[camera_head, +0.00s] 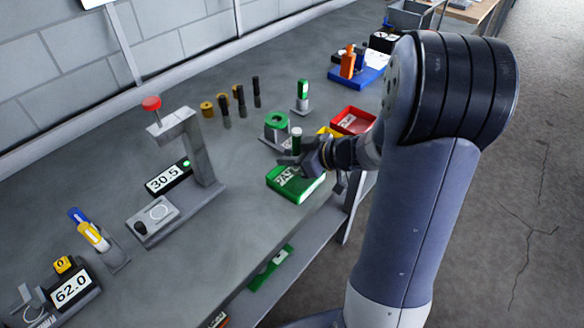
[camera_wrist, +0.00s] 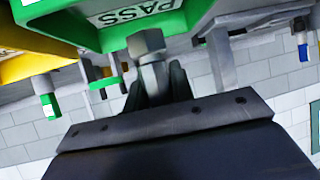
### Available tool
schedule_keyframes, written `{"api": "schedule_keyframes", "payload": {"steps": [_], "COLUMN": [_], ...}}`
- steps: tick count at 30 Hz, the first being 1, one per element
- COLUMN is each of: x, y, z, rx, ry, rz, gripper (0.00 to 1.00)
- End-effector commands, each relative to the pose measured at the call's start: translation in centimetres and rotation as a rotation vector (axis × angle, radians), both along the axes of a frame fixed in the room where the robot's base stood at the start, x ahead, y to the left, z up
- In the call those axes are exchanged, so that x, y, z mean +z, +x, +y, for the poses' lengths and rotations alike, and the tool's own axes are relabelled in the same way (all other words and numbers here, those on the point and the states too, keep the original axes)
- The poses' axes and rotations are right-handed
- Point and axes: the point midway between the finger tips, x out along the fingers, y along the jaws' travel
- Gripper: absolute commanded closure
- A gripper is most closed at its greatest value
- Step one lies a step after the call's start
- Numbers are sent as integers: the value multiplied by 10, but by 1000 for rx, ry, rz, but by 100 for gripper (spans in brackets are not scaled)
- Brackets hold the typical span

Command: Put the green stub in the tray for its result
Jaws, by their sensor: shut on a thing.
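My gripper (camera_head: 297,156) is shut on the green stub (camera_head: 296,140), which stands upright with a pale top and a dark green body. It is above the far edge of the green tray (camera_head: 283,193), whose floor is marked PASS. In the wrist view the stub's grey metal end (camera_wrist: 148,45) shows between my fingers (camera_wrist: 155,85), in front of the green tray (camera_wrist: 195,30). I cannot tell whether the stub touches the tray. The red tray (camera_head: 370,113) and a partly hidden yellow tray (camera_head: 324,132) are beyond my gripper.
A press (camera_head: 190,140) with a red knob stands left, beside a display (camera_head: 167,178) reading 30.5 with a green light. A green ring fixture (camera_head: 277,119) and a green-white marker (camera_head: 303,90) stand behind my gripper.

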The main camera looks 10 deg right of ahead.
Motion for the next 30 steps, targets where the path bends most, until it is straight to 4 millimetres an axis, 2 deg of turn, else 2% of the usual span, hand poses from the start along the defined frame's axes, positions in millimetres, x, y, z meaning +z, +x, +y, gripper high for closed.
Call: {"api": "schedule_keyframes", "payload": {"steps": [3,6,19,20,27,30], "x": [-21,-31,-37,-36,-36,-36], "y": [0,0,0,0,0,0], "z": [0,0,0,0,0,0], "rx": [0,0,0,-1,0,0], "ry": [2,2,0,0,0,0], "rz": [4,2,0,0,0,0], "gripper": [100,100,100,75,55,55]}}
